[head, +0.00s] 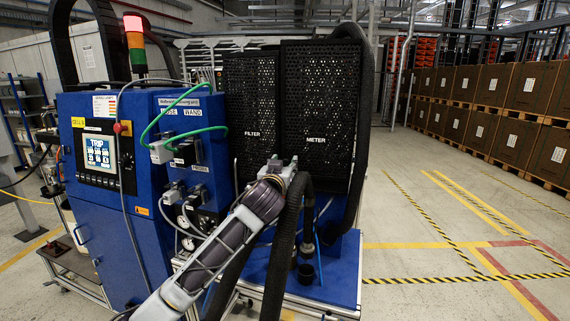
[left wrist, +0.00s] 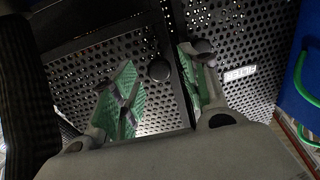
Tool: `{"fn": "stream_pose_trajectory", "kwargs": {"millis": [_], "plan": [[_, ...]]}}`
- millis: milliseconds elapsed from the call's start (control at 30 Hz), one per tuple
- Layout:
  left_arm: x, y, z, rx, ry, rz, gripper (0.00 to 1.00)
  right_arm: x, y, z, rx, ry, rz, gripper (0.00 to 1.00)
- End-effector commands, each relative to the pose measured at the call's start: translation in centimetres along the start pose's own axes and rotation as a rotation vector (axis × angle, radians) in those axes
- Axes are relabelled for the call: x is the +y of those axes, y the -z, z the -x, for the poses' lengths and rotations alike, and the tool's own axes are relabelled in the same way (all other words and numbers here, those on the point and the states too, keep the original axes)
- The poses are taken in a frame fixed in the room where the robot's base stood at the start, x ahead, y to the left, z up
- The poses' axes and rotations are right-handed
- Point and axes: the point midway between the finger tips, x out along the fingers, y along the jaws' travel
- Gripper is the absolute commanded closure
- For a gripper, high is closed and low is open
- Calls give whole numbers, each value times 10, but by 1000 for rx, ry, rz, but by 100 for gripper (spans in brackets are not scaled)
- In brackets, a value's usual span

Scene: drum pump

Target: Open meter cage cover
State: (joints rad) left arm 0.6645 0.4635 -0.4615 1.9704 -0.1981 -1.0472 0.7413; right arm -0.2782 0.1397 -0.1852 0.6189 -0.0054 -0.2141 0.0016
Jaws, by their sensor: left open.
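The meter cage cover (head: 322,105) is a black perforated panel marked METER, upright and apparently closed. It fills the left part of the left wrist view (left wrist: 75,75). My left gripper (head: 283,163) is in front of the lower left part of this cover. In the left wrist view its two green-padded fingers (left wrist: 163,88) are open. A round black knob (left wrist: 159,71) shows between them, with no visible grip on it. The gripper hides the cover's lower left edge in the head view. My right gripper is not in view.
The black FILTER panel (head: 252,105) stands just left of the meter cover. A blue control cabinet (head: 105,190) with a screen and green hoses is further left. Thick black hoses hang near my left arm. Open floor (head: 440,215) lies to the right, before stacked boxes.

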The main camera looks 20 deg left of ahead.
Motion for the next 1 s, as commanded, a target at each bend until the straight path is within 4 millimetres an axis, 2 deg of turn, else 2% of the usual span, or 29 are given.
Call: {"fn": "stream_pose_trajectory", "kwargs": {"millis": [233, 633, 1000], "plan": [[0, 0, -15, 0, 1, 1, 55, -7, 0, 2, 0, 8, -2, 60], [0, 0, -17, 0, 0, 1, 55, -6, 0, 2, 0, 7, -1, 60], [0, 0, -17, 0, 0, 1, 100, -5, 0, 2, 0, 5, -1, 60]]}}
